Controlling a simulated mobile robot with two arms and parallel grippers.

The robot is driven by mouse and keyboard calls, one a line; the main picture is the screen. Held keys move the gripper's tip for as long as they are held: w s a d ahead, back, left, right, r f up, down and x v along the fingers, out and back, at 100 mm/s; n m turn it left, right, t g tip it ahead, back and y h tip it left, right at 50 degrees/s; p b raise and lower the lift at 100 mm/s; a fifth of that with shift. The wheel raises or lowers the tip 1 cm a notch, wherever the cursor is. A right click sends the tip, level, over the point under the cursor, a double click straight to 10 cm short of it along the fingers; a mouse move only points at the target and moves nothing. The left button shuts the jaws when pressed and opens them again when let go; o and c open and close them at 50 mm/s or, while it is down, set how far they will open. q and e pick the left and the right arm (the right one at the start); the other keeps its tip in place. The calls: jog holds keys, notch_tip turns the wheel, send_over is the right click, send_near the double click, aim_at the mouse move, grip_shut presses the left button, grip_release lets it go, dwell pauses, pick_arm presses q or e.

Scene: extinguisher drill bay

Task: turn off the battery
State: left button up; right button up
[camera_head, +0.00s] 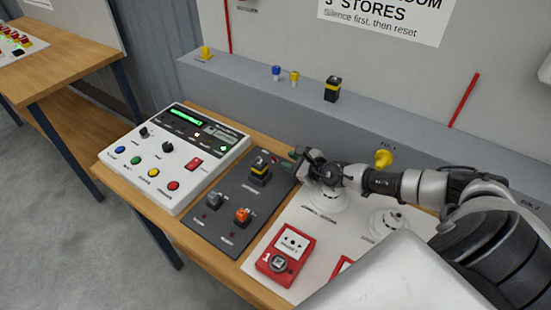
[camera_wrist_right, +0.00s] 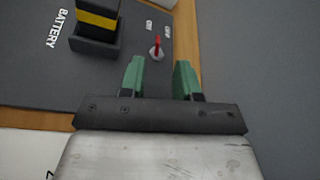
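The battery (camera_head: 260,168), a black block with a yellow band, sits in a holder on the dark grey panel (camera_head: 226,190). In the right wrist view the battery (camera_wrist_right: 97,20) is at the upper left, beside the printed word BATTERY. A small red-tipped toggle switch (camera_wrist_right: 157,46) stands right of it near two small labels that look like ON and OFF; I cannot tell which way it leans. My right gripper (camera_wrist_right: 159,78) is open and empty, its green fingertips just short of the switch, one to each side. In the head view the right gripper (camera_head: 294,155) is at the panel's far right corner.
A white control box (camera_head: 174,155) with coloured buttons stands left of the panel. Grey and orange knobs (camera_head: 243,215) are on the panel's near part. A red call point (camera_head: 285,255) and white detectors (camera_head: 388,222) lie on the white board to the right. A grey ledge runs behind.

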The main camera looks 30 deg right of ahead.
aim_at(273, 157)
jog(key=x, duration=0.2)
jog(key=b+x, duration=0.1)
jog(key=x, duration=0.1)
jog(key=b+x, duration=0.1)
jog(key=x, duration=0.1)
jog(key=shift+a, duration=0.25)
jog(key=shift+w, duration=0.25)
jog(key=shift+s+r, duration=0.1)
grip_shut()
